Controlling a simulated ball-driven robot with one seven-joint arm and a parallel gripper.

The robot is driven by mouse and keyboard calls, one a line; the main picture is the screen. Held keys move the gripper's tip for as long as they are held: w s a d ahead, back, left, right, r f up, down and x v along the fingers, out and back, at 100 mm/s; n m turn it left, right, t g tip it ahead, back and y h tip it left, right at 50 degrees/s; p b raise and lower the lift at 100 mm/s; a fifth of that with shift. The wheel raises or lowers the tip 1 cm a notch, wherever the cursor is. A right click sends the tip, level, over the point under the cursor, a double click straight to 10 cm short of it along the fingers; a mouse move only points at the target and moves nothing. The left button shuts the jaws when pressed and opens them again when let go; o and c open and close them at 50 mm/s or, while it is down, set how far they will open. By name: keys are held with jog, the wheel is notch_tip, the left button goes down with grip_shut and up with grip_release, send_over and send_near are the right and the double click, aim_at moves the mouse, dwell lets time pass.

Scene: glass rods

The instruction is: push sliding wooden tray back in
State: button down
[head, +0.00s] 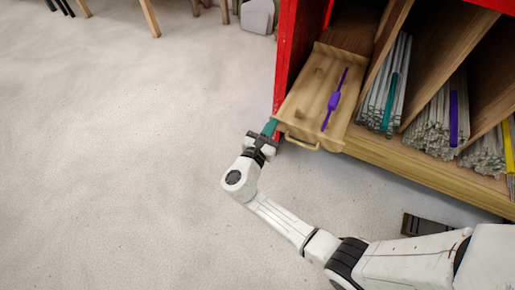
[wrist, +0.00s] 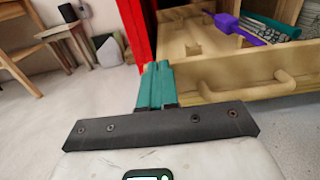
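The wooden tray (head: 303,97) sticks out of its compartment in the wooden shelf, its front towards me. Its front panel (wrist: 225,76) carries a curved wooden handle (wrist: 270,88), which also shows in the head view (head: 300,143). A purple tool (head: 333,102) lies in the tray and shows in the wrist view (wrist: 240,28). My gripper (head: 270,127) is beside the tray's front left corner, left of the handle. In the wrist view its teal fingers (wrist: 156,82) are together with nothing between them. Whether they touch the tray is unclear.
A red side panel (head: 288,60) stands left of the tray. Compartments to the right hold bundles of glass rods (head: 385,90) with coloured strips. A dark slatted object (head: 425,225) lies on the floor near my arm. The pale floor on the left is clear; stools stand far back.

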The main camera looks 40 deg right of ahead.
aim_at(293, 93)
jog(key=b+x, duration=0.5)
jog(key=x, duration=1.4)
jog(key=shift+f+b, duration=0.2)
jog(key=shift+b, duration=0.15)
jog(key=shift+d, duration=0.2)
jog(key=shift+w+d+r, duration=0.15)
jog(key=shift+w, duration=0.05)
jog(key=shift+r, duration=0.1)
jog(key=shift+s, duration=0.1)
